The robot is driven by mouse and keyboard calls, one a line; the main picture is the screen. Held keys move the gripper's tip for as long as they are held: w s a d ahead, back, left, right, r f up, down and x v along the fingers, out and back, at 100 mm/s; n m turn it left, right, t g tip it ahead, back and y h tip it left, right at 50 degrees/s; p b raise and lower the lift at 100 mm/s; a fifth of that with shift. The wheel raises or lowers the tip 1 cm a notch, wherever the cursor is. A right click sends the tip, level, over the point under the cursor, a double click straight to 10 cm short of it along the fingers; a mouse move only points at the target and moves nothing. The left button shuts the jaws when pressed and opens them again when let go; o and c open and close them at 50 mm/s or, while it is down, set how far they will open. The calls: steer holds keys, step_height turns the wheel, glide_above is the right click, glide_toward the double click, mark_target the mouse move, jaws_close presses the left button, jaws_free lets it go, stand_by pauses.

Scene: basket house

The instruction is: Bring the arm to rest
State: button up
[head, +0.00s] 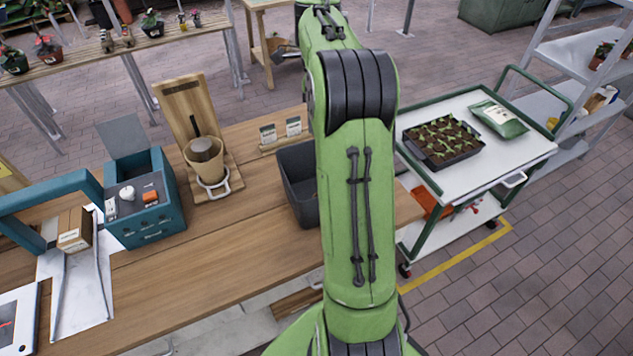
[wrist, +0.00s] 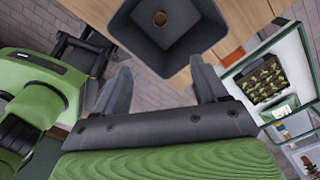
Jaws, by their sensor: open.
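My green arm stands upright across the middle of the head view, and its end is hidden there. My gripper (wrist: 163,92) shows in the wrist view with its two dark fingers spread apart and nothing between them. A dark grey bin (head: 297,178) stands on the wooden bench (head: 240,255), partly hidden behind my arm. My gripper is apart from the bin.
A teal box (head: 150,225) and a wooden stand with a tan cup (head: 204,160) are on the bench. A white-topped cart (head: 520,150) holds a seedling tray (head: 442,142) and a green bag (head: 499,118). Paved floor (head: 545,275) is open at lower right.

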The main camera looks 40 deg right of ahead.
stand_by(0.3)
steer(key=s+a+r+n+t+b, duration=0.1)
steer(key=s+a+r+n, duration=0.15)
steer(key=a+n, duration=0.3)
steer(key=s+a+r+n+t+h, duration=0.1)
steer(key=s+a+n, duration=0.2)
steer(key=a+n, duration=0.3)
steer(key=s+a+r+n+t+b, duration=0.1)
steer(key=s+a+r+n, duration=0.2)
steer(key=a, duration=0.4)
steer(key=s+a+f+n+t, duration=0.1)
steer(key=s+a+f+n, duration=0.2)
steer(key=n, duration=0.4)
steer(key=s+a+f+n+t+y, duration=0.1)
steer(key=s+a+f+n, duration=0.3)
steer(key=s+n, duration=0.3)
steer(key=shift+s+a+t+b, duration=0.3)
steer(key=shift+s+a+b, duration=0.1)
steer(key=shift+s, duration=0.35)
